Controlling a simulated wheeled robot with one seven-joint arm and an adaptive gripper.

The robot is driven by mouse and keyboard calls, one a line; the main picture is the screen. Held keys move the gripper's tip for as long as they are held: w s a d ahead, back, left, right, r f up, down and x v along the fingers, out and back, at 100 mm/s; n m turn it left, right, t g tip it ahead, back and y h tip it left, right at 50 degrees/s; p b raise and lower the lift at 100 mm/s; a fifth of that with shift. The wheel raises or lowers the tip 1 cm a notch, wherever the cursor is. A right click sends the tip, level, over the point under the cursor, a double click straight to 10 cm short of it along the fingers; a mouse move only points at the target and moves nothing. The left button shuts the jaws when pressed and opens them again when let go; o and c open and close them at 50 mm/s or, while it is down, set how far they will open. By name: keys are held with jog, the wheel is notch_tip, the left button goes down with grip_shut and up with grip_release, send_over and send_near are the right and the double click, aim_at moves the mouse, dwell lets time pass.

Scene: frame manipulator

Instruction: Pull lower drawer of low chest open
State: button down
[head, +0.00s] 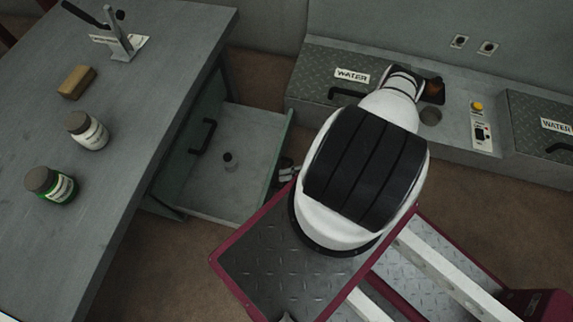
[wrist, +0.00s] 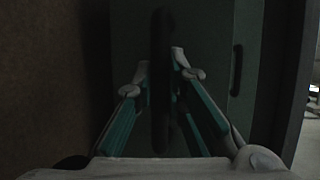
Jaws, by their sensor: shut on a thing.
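The lower drawer (head: 243,192) of the green chest under the grey table stands pulled out in the head view. A small dark-topped item (head: 229,160) is inside it. My gripper (head: 286,170) is at the drawer's front, largely hidden by my arm. In the wrist view my gripper (wrist: 166,78) has its teal-padded fingers on both sides of a dark upright bar handle (wrist: 161,40) on a green front (wrist: 205,40) and is shut on it. The closed drawer above has a black handle (head: 203,137); a similar handle (wrist: 236,70) shows at the right of the wrist view.
The table (head: 130,120) holds two jars (head: 87,132) (head: 50,186), a brown block (head: 77,82) and a metal stand (head: 120,40). A low grey bench (head: 335,55) with a WATER label runs along the wall. Brown floor (head: 255,72) shows behind the drawer.

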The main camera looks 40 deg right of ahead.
jog(key=c, duration=1.6)
grip_release()
jog(key=shift+d, duration=0.1)
jog(key=v, duration=0.7)
jog(key=shift+s+d+r, duration=0.1)
jog(key=shift+d, duration=0.05)
